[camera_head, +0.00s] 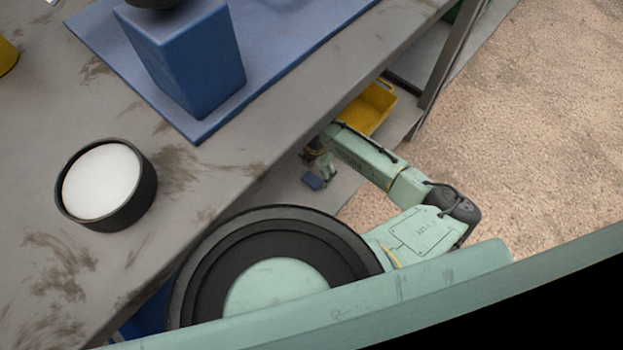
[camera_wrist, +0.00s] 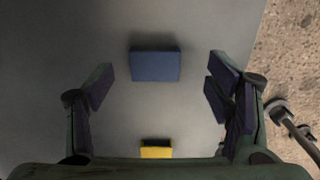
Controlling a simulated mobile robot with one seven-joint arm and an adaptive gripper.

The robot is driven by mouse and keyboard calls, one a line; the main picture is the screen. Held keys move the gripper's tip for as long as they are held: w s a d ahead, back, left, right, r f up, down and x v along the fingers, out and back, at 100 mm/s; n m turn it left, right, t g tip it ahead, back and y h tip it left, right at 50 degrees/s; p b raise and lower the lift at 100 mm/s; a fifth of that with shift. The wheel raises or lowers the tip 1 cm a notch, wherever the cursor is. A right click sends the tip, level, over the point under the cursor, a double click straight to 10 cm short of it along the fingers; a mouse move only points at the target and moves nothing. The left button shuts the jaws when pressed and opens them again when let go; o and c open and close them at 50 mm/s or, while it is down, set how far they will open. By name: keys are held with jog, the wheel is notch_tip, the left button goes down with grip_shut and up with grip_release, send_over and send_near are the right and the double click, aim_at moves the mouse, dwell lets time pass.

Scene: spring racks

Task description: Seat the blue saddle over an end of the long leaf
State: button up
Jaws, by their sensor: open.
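The blue saddle (camera_wrist: 155,66) looks like a small blue block in the wrist view, lying on a grey surface. It also shows in the head view as a small blue piece (camera_head: 313,182) on the grey lower shelf under the bench. My gripper (camera_head: 323,172) is close to it, reaching in below the bench top. In the wrist view my gripper (camera_wrist: 160,82) is open and empty, its fingers wide apart. The saddle is between and slightly beyond the fingertips, with clear space on both sides. I cannot tell whether its underside has a slot. I see no long leaf in either view.
A yellow bin (camera_head: 369,106) stands on the lower shelf beside my arm. A small yellow piece (camera_wrist: 156,152) shows low in the wrist view. The bench top (camera_head: 120,265) overhangs, carrying a blue block (camera_head: 190,60) on a blue mat (camera_head: 285,55) and a round black-and-white container (camera_head: 103,182).

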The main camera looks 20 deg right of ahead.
aim_at(315, 176)
jog(key=f, duration=0.4)
jog(key=shift+w+f, duration=0.25)
jog(key=shift+w, duration=0.1)
jog(key=shift+c, duration=0.2)
jog(key=c, duration=1.3)
jog(key=shift+o, duration=0.2)
jog(key=shift+r, duration=0.1)
